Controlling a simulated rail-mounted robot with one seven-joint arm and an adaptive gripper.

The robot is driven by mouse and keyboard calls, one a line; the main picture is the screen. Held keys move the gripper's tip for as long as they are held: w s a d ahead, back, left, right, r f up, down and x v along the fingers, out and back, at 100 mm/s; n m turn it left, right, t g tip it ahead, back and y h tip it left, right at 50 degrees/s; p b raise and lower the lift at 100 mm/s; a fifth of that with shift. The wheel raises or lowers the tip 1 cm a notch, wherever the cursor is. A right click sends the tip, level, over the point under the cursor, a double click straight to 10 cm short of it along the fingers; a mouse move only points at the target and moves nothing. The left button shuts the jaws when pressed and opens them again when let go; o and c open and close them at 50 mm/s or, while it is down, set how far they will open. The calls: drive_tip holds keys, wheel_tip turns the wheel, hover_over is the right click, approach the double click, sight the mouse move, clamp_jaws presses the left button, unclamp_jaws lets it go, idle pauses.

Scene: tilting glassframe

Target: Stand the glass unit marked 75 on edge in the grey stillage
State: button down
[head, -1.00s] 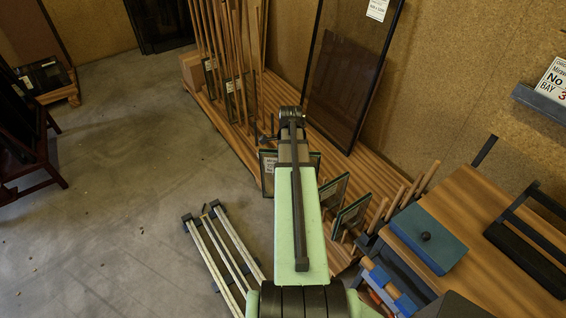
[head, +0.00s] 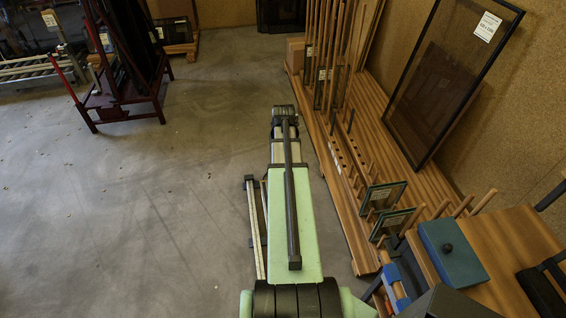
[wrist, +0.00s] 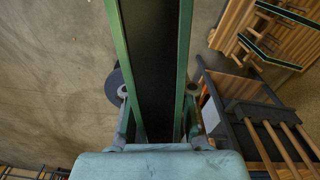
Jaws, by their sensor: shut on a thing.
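In the wrist view my gripper (wrist: 157,112) is shut on a glass unit (wrist: 157,60), seen edge-on as a dark band between two green glass edges. Its marking does not show. In the head view my arm hides the gripper and the held unit. Two small glass units (head: 383,196) (head: 397,222) lean in the wooden rack (head: 352,205) on the right. I cannot tell for certain which frame is the grey stillage; a low frame with pale rails and dark ends (head: 250,184) stands on the floor, partly behind my arm.
A dark red stand (head: 115,112) with dark panes stands at the upper left, with a metal frame (head: 42,68) beyond it. A large framed pane (head: 445,85) leans on the right wall. A bench with a blue box (head: 450,252) is at right. The left floor is clear.

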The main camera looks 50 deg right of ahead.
drive_tip(key=shift+d+m, duration=0.25)
drive_tip(key=shift+m, duration=1.15)
